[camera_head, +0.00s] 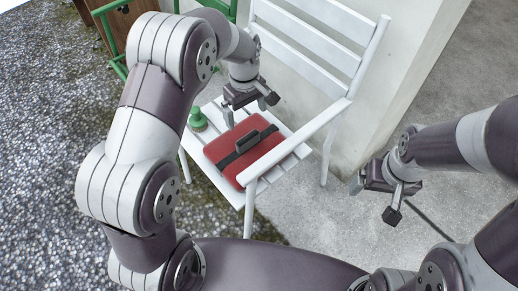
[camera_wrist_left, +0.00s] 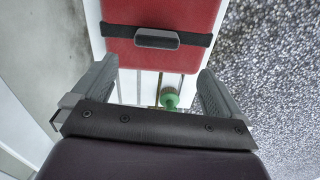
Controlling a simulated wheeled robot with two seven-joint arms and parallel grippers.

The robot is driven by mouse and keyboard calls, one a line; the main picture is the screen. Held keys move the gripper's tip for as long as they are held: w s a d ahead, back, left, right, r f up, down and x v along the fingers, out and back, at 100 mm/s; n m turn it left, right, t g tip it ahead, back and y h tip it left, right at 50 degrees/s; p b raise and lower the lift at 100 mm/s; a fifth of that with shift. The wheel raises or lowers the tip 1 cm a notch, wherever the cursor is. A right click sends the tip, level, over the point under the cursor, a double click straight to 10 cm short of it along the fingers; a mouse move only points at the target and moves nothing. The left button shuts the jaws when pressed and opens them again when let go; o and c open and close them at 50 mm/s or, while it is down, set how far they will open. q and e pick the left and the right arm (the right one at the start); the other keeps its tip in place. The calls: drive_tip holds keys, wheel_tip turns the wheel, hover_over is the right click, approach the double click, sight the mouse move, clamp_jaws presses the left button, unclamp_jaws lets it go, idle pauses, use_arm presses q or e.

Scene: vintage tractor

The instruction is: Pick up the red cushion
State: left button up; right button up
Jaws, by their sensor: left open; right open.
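The red cushion (camera_head: 225,147) lies flat on the seat of a white slatted chair (camera_head: 292,160). A dark strap with a grey handle (camera_head: 247,141) crosses its top. My left gripper (camera_head: 252,104) is open and empty above the back edge of the cushion, apart from it. In the left wrist view the cushion (camera_wrist_left: 165,12) is beyond the open fingers of my left gripper (camera_wrist_left: 158,95), with the handle (camera_wrist_left: 157,39) near the top middle. My right gripper (camera_head: 376,201) is open and empty, right of the chair.
A green object (camera_head: 197,119) with a round knob stands on the seat left of the cushion and also shows in the left wrist view (camera_wrist_left: 169,99). The chair's armrest (camera_head: 295,141) and backrest (camera_head: 310,40) border the seat. A pale wall (camera_head: 400,70) stands behind.

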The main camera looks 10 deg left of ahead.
sight(247, 136)
use_arm(q)
drive_tip(key=shift+n, duration=0.4)
drive_tip(key=f+b, duration=0.1)
drive_tip(key=f, duration=0.1)
drive_tip(key=f+b, duration=0.1)
drive_tip(key=f, duration=0.2)
drive_tip(key=w+f+b, duration=0.1)
drive_tip(key=f, duration=0.2)
drive_tip(key=shift+a+f, duration=0.15)
drive_tip(key=shift+f, duration=0.1)
wheel_tip(247, 136, down, 4)
drive_tip(key=shift+s+f+b, duration=0.15)
drive_tip(key=shift+b, duration=0.95)
drive_tip(key=shift+f, duration=0.35)
drive_tip(key=shift+r, duration=0.15)
drive_tip(key=c, duration=1.3)
